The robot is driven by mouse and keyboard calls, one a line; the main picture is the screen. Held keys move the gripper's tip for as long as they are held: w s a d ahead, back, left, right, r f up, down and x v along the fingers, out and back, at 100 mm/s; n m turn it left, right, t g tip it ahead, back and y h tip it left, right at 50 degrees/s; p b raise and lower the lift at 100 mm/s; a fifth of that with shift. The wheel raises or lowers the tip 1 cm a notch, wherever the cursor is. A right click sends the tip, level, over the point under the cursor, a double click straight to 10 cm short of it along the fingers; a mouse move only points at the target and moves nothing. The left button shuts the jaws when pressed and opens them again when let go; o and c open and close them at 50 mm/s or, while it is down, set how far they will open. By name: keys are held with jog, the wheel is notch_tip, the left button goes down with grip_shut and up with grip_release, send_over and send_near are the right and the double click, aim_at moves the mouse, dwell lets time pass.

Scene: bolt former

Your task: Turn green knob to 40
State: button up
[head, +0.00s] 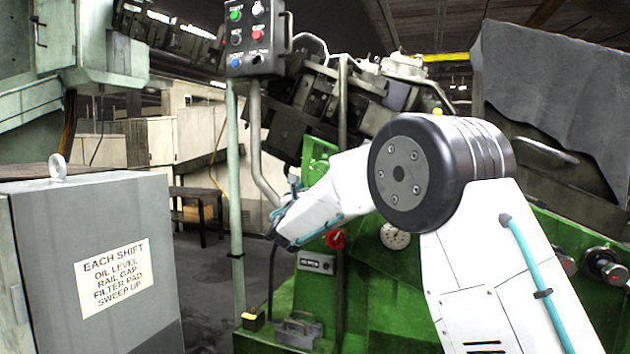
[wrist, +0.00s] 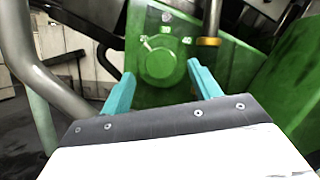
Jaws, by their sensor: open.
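The green knob (wrist: 162,64) is a round dial on a green panel in the wrist view. Small pale marks sit around its upper side; one at its upper right (wrist: 188,40) looks like 40. Contact with the knob cannot be made out. In the head view my gripper (head: 283,203) is at the green machine's left end, and I cannot make out the green knob there.
A grey pipe (wrist: 45,75) runs left of my gripper in the wrist view. A yellow-brass fitting (wrist: 208,42) on a post is right of the knob. The head view shows a red knob (head: 335,239), a gauge (head: 395,236), a button box (head: 254,38) and a grey cabinet (head: 95,260).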

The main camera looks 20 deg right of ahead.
aim_at(315, 178)
jog(key=shift+x, duration=2.05)
jog(key=c, duration=1)
jog(key=shift+o, duration=0.2)
